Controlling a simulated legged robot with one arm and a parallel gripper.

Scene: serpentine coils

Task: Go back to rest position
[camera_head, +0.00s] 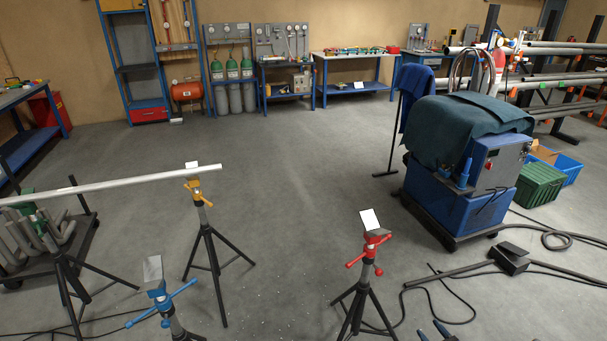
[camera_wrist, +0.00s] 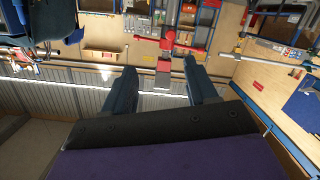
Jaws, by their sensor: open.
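My gripper (camera_wrist: 159,68) is open in the wrist view, with its two dark blue fingers apart. I see nothing held between the fingers. Two dark tips at the bottom edge of the head view look like the ends of my gripper (camera_head: 432,331). They are in front of the floor, right of the red-headed stand (camera_head: 372,242). The rest of my arm is out of the head view.
A yellow-headed stand (camera_head: 201,190) bears a long pale pipe (camera_head: 130,182). A blue-headed stand (camera_head: 160,296) is in front. A blue machine (camera_head: 450,205) under a green cloth (camera_head: 465,128) stands right, with hoses and a pedal (camera_head: 510,258) nearby. The middle floor is open.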

